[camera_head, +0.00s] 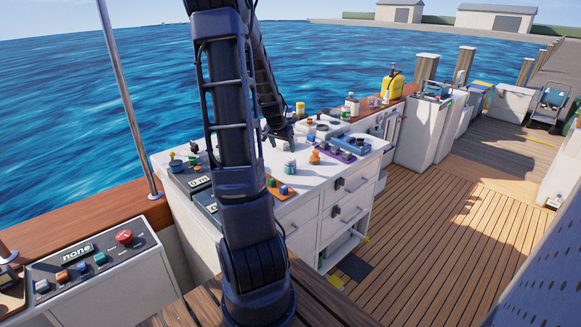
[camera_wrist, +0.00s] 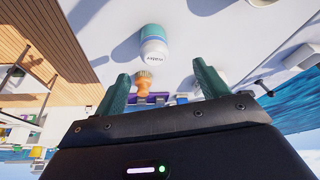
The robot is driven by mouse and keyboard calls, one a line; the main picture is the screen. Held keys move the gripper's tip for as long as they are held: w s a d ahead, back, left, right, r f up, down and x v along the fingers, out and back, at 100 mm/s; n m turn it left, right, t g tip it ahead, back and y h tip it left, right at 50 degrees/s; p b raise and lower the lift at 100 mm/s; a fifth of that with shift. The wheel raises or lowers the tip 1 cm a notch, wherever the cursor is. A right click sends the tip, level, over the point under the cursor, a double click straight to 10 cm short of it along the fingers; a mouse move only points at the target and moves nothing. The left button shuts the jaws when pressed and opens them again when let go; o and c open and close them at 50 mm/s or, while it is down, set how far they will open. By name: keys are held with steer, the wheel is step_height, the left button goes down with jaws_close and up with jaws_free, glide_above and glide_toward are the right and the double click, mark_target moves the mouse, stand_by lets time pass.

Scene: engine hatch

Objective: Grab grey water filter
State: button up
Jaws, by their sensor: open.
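A rounded canister (camera_wrist: 154,47) marked "water", with a pale grey-white body and a teal end, stands on the white counter top in the wrist view. It also shows small in the head view (camera_head: 290,168). My gripper (camera_wrist: 160,78) is open, its two dark green fingers apart with nothing held between them. The canister lies beyond the fingertips, roughly in line with the gap and apart from them. In the head view my gripper (camera_head: 279,133) is above the counter, behind the canister; my arm covers part of the counter.
A purple tray (camera_head: 338,154), a blue device (camera_head: 350,143) and an orange board with coloured knobs (camera_head: 281,188) lie nearby. A yellow jug (camera_head: 392,87) stands farther back.

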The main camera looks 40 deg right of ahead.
mark_target(290, 159)
steer(key=shift+s+d+x, duration=0.15)
steer(key=shift+d+x, duration=0.05)
steer(key=shift+x, duration=1.85)
steer(key=shift+s+d+x, duration=0.2)
steer(key=shift+x, duration=1.85)
steer(key=shift+s+d+x, duration=0.15)
steer(key=shift+d+x, duration=0.05)
steer(key=shift+x, duration=1.9)
steer(key=shift+r, duration=0.25)
steer(key=c, duration=1.2)
steer(key=shift+r, duration=0.1)
